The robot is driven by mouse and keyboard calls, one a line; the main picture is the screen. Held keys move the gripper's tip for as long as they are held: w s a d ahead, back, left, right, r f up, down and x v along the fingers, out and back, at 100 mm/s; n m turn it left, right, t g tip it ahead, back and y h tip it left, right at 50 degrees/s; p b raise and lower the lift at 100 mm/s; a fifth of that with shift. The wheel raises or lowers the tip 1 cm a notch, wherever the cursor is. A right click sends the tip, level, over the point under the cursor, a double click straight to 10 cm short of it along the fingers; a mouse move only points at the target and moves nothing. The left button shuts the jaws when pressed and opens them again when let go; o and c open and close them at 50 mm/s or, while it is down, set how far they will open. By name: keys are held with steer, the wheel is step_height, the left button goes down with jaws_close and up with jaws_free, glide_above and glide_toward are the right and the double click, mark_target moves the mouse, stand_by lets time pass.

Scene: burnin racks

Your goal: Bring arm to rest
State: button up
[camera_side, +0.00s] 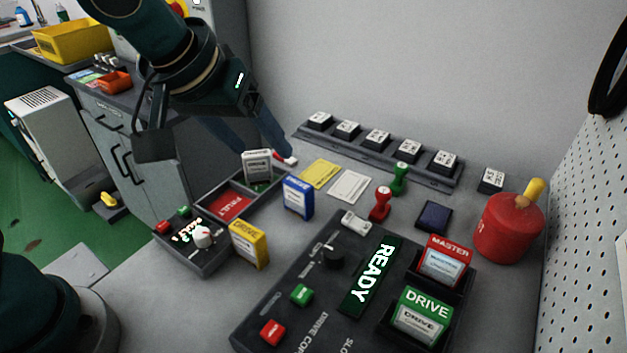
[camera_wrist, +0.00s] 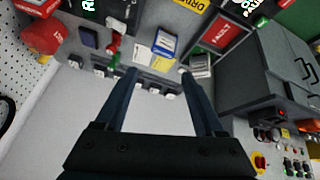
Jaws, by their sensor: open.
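My gripper (camera_side: 266,152) hangs above the back left of the bench in the side view, open and empty. A grey drive (camera_side: 257,163) stands in the rear part of the sorting tray (camera_side: 262,196), just below the fingers. It also shows near the right fingertip in the wrist view (camera_wrist: 200,66); the side view does not settle the gap between them. The tray's front part has a red FAULT label (camera_side: 230,207) and looks empty.
A blue drive (camera_side: 298,197) and a yellow drive (camera_side: 249,243) stand on the bench. The copier (camera_side: 318,290) reads READY and holds a red MASTER (camera_side: 445,261) and a green drive (camera_side: 422,315). A rack of stamped blocks (camera_side: 377,143) lies behind; a red canister (camera_side: 508,228) stands right.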

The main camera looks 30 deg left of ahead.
steer(key=s+a+r, duration=0.2)
steer(key=s+a, duration=0.6)
steer(key=s+f+m, duration=0.3)
steer(key=s+f, duration=0.1)
steer(key=s, duration=0.1)
steer(key=shift+s+d+f+g, duration=0.2)
steer(key=shift+f+g, duration=0.1)
steer(key=shift+f, duration=0.1)
